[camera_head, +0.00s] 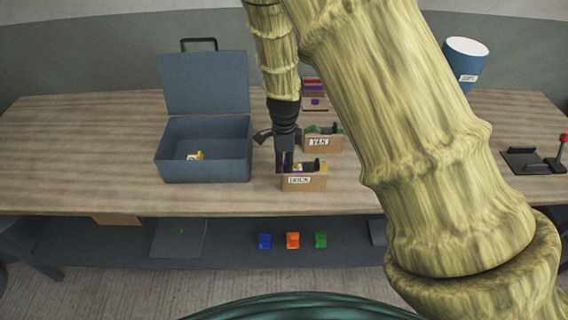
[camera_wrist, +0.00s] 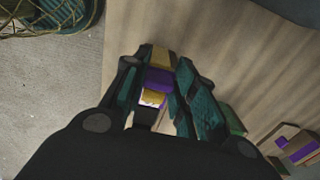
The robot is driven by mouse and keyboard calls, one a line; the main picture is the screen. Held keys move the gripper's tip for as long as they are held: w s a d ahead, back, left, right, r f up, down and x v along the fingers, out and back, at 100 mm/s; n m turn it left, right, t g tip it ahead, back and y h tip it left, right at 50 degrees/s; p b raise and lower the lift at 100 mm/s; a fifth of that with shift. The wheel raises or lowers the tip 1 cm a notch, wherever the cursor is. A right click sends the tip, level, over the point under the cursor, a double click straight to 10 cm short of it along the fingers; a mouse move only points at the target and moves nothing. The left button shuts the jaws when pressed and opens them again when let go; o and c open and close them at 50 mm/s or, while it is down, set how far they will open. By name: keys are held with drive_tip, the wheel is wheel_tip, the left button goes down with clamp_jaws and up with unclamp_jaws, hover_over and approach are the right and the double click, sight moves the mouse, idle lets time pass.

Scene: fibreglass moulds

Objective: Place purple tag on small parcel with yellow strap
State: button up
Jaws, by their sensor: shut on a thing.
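The small cardboard parcel (camera_head: 304,183) with a white label stands near the table's front edge; a little yellow strap (camera_head: 323,165) shows at its top right. My gripper (camera_head: 286,167) points down at the parcel's top left. It is shut on the purple tag (camera_head: 297,166), which is at the parcel's top; I cannot tell if they touch. In the wrist view, the purple tag (camera_wrist: 155,79) shows between the fingers of my gripper (camera_wrist: 157,96), with yellow pieces above and below it. The fingers hide part of the parcel.
Another parcel (camera_head: 323,142) with a green strap stands just behind. A rack with purple pieces (camera_head: 313,88) is farther back. An open blue-grey box (camera_head: 205,180) holds a small yellow-and-white item. A blue cup (camera_head: 464,72) and a black device (camera_head: 525,160) are at right.

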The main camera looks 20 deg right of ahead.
drive_tip(key=o, duration=0.7)
drive_tip(key=shift+f, duration=0.1)
wheel_tip(320, 180, up, 12)
drive_tip(key=p, duration=0.8)
drive_tip(key=s+d+f+n+h, duration=0.1)
drive_tip(key=s+d+f+n, duration=0.25)
drive_tip(key=s+f, duration=0.4)
drive_tip(key=s+d+f+n, duration=0.2)
drive_tip(key=s+f+n, duration=0.3)
drive_tip(key=s+f, duration=0.3)
drive_tip(key=s+f+n, duration=0.3)
drive_tip(key=s+n, duration=0.1)
drive_tip(key=s, duration=0.3)
drive_tip(key=s+a+f+n, duration=0.1)
drive_tip(key=s+f+n, duration=0.2)
drive_tip(key=s, duration=0.4)
drive_tip(key=s+a+f+n+y, duration=0.1)
drive_tip(key=s+f+n, duration=0.2)
drive_tip(key=s+n, duration=0.2)
drive_tip(key=shift+s+f, duration=0.2)
drive_tip(key=shift+s, duration=0.3)
drive_tip(key=shift+s+f, duration=0.2)
drive_tip(key=shift+s, duration=0.25)
